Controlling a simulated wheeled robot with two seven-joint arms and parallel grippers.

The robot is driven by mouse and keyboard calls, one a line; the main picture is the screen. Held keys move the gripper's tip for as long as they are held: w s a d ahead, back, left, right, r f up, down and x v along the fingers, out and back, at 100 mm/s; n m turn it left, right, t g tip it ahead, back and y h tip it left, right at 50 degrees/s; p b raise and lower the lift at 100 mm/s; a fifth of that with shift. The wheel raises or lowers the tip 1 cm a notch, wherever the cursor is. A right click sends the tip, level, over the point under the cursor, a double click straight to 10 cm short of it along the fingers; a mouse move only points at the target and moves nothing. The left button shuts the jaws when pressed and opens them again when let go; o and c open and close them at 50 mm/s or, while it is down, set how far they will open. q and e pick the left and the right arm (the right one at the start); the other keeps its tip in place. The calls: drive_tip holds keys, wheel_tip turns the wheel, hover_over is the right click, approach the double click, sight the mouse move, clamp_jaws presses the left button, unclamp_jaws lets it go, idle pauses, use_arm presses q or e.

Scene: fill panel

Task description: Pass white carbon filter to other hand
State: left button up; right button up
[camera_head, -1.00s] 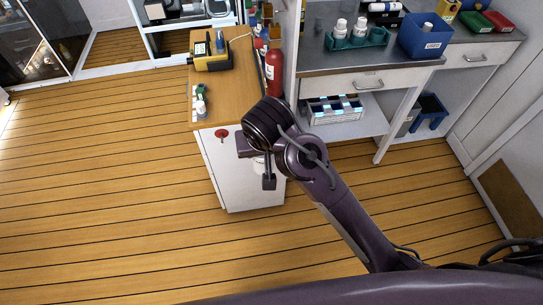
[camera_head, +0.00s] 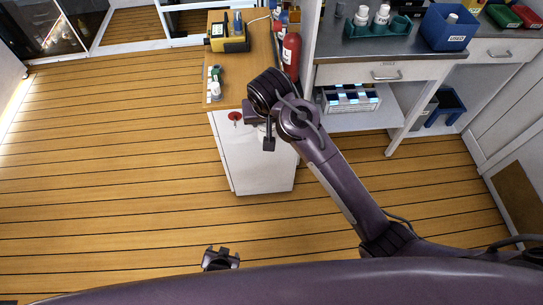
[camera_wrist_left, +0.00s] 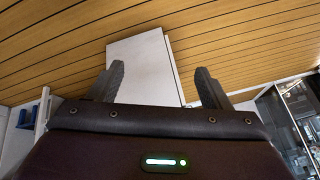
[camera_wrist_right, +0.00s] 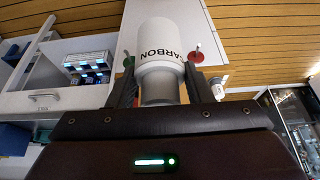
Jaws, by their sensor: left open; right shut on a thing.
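The white carbon filter (camera_wrist_right: 160,48), a cylinder with the word CARBON and a grey lower end, stands between the fingers of my right gripper (camera_wrist_right: 160,92) in the right wrist view. That gripper is shut on its grey end. In the head view my right gripper (camera_head: 261,140) is in front of the white cabinet, and the filter is mostly hidden by the gripper and wrist. My left gripper (camera_head: 221,254) shows low in the head view, above the floor. In the left wrist view its fingers (camera_wrist_left: 160,84) are apart and empty. The two grippers are well apart.
A white cabinet (camera_head: 255,172) with a wooden top (camera_head: 225,90) stands ahead, bearing a yellow device (camera_head: 229,38) and small bottles. A red extinguisher (camera_head: 291,55) stands beside it. A grey workbench (camera_head: 400,58) with a blue bin (camera_head: 447,28) is at right. The wooden floor at left is clear.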

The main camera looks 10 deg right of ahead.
use_arm(q)
drive_tip(key=w+d+r+t, duration=0.2)
drive_tip(key=w+d+r, duration=0.4)
drive_tip(key=r, duration=0.4)
drive_tip(key=w+d+r+t, duration=0.3)
drive_tip(key=w+d+r, duration=0.25)
drive_tip(key=r, duration=0.45)
drive_tip(key=d+r+n+t, duration=0.1)
drive_tip(key=d+r+n, duration=0.15)
drive_tip(key=r, duration=0.75)
drive_tip(key=d+r+n+t, duration=0.15)
drive_tip(key=d+r, duration=0.25)
drive_tip(key=r, duration=0.7)
drive_tip(key=shift+h, duration=0.3)
drive_tip(key=x, duration=1.1)
drive_tip(key=shift+w+a+f, duration=0.2)
drive_tip(key=shift+w+f, duration=0.1)
drive_tip(key=c, duration=1)
drive_tip(key=shift+c, duration=0.5)
use_arm(e)
drive_tip(key=o, duration=1.1)
